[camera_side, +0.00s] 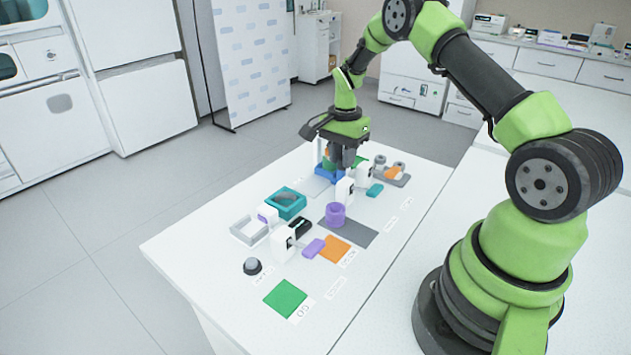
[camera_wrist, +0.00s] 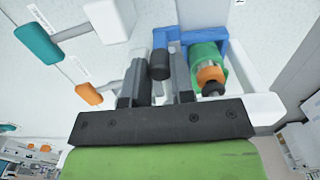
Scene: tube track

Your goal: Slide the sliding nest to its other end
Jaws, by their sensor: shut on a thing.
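The blue sliding nest (camera_side: 327,173) sits toward the far end of the white table, partly hidden behind my gripper. In the wrist view its blue frame (camera_wrist: 208,43) holds a green round piece (camera_wrist: 204,52) with an orange and black part on it. A dark cylindrical knob (camera_wrist: 159,64) stands beside the blue frame, seemingly joined to it by a blue arm. My gripper (camera_side: 346,163) points down at the nest. In the wrist view the fingers of my gripper (camera_wrist: 158,82) stand on both sides of the knob, shut on it. The track under the nest is mostly hidden.
A teal tray (camera_side: 286,203), a purple ring (camera_side: 336,214) on a grey mat (camera_side: 355,234), and white blocks stand nearer the camera. A grey holder (camera_side: 391,176) is right of my gripper.

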